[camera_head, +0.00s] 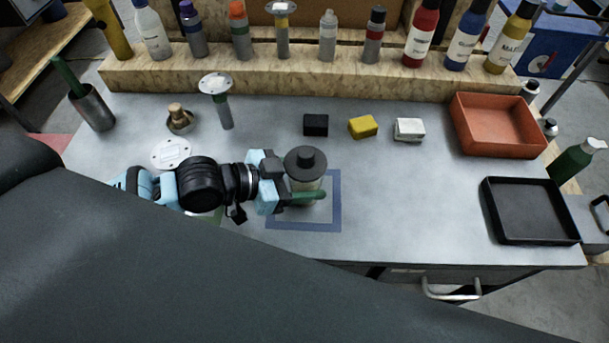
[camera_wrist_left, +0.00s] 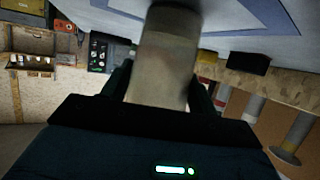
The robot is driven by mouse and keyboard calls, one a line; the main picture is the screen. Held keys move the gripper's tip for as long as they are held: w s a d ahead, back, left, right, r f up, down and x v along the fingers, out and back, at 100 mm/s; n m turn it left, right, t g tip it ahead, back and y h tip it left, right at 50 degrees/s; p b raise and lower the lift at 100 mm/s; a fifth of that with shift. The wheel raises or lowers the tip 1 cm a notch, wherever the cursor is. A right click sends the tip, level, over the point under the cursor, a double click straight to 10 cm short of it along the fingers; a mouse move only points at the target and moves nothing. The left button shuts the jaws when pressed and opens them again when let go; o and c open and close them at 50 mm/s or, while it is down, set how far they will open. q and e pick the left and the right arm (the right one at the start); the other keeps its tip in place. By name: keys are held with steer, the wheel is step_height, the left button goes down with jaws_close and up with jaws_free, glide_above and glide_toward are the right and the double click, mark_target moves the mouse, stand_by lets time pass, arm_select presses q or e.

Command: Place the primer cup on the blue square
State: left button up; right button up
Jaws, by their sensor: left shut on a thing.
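The primer cup (camera_head: 305,168), a pale see-through cup with a black knobbed lid, is upright over the blue square (camera_head: 338,212), a blue outline on the grey tabletop. My left gripper (camera_head: 304,193) reaches in from the left and is shut around the cup's body. In the left wrist view the cup (camera_wrist_left: 163,62) is between the two fingers, and part of the blue outline (camera_wrist_left: 275,14) shows beyond it. Whether the cup's bottom touches the table cannot be told. My right gripper is not in view.
Black (camera_head: 316,125), yellow (camera_head: 363,127) and white (camera_head: 409,129) blocks lie behind the square. An orange tray (camera_head: 499,149) and a black tray (camera_head: 528,238) are on the right. Bottles stand on a wooden ledge (camera_head: 290,73) at the back.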

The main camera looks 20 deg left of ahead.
arm_select(q)
steer(key=shift+f, duration=0.15)
steer(key=o, duration=1)
steer(key=shift+c, duration=0.2)
steer(key=shift+r, duration=0.25)
steer(key=v, duration=0.6)
steer(key=shift+s+a, duration=0.1)
steer(key=shift+s+a+r, duration=0.25)
steer(key=shift+s+a, duration=0.1)
steer(key=shift+a, duration=0.05)
